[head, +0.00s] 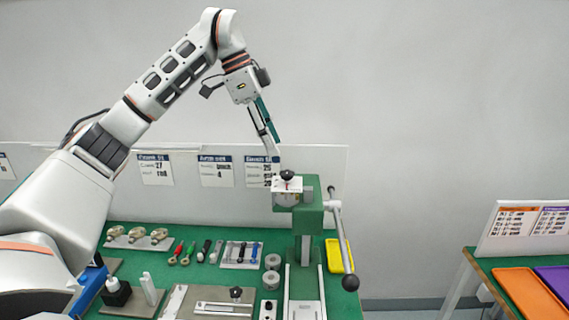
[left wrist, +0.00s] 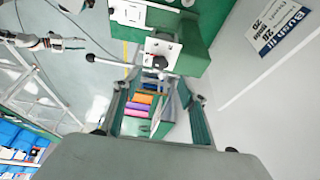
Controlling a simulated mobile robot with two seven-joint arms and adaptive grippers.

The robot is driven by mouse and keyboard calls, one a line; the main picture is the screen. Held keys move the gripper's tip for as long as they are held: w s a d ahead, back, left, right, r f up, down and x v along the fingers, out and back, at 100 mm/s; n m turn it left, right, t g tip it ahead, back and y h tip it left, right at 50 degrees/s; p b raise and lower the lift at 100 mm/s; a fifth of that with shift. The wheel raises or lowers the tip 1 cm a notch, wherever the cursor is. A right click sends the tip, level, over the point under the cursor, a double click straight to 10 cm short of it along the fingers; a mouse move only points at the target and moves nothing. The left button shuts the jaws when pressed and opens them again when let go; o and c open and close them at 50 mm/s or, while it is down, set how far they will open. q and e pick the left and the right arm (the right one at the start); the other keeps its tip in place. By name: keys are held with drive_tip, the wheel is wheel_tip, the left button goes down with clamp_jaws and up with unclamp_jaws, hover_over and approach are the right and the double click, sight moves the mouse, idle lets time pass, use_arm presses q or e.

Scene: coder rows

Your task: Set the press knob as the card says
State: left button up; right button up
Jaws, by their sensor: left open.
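The green press (head: 308,220) stands at the back right of the green bench. Its black knob (head: 287,175) sits on a pale dial plate (head: 292,187) with a small red mark. The plate also shows in the left wrist view (left wrist: 162,50), but its marks are too small to read. My left gripper (head: 272,138) is open and empty above the knob and apart from it, pointing down. A card (head: 262,168) on the back panel stands behind the press, its lower part partly hidden; its numbers are blurred. My right gripper (left wrist: 62,43) seems to show at the left of the left wrist view, its jaws unclear.
The press lever (head: 342,240) with a black ball sticks out right of the press. Several tools and fittings crowd the bench left of the press. A yellow tray (head: 339,256) lies to the right.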

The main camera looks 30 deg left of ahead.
sight(287, 172)
use_arm(q)
drive_tip(key=shift+x, duration=3.6)
drive_tip(key=c, duration=1.1)
